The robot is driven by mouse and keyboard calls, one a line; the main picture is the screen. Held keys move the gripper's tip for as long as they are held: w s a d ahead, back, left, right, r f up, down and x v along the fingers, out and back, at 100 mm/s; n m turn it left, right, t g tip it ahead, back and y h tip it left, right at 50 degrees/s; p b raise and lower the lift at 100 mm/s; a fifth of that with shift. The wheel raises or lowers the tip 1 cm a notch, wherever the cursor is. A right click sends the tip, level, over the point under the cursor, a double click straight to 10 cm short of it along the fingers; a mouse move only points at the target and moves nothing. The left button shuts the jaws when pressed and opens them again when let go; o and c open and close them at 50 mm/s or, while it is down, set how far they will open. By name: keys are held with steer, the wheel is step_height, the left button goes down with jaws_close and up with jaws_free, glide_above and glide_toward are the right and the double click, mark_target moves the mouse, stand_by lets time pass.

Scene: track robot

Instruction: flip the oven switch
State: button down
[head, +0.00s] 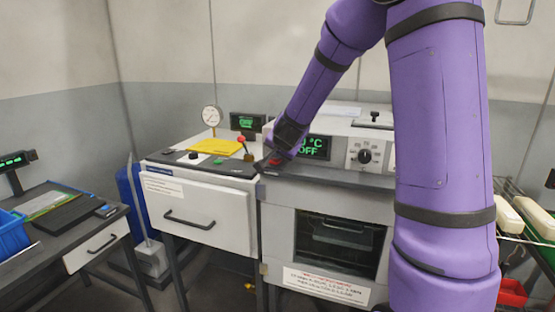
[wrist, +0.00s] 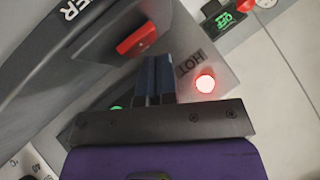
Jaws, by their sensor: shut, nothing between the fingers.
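The oven (head: 300,240) stands in the middle of the head view, with a glass door and a dark control ledge. Its display (head: 315,147) reads "°C" and "OFF" in green, partly hidden by my arm. A red switch (head: 275,161) sits at the ledge's left end, just below my gripper (head: 282,150). In the wrist view the red rocker switch (wrist: 136,39) sits in a dark panel marked "ER". The fingers of my gripper (wrist: 155,62) are shut and empty, pointing close beside the switch. I cannot tell whether they touch it.
A lit lamp (wrist: 205,82) marked "HOT" is right of the fingers. A white drawer cabinet (head: 200,210) with a dial gauge (head: 211,116) and yellow pad (head: 215,146) adjoins the oven. A knob (head: 364,156) is right of the display. A bench with a blue bin (head: 12,235) is at left.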

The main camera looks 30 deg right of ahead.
steer(key=shift+r, duration=0.15)
steer(key=shift+r, duration=0.65)
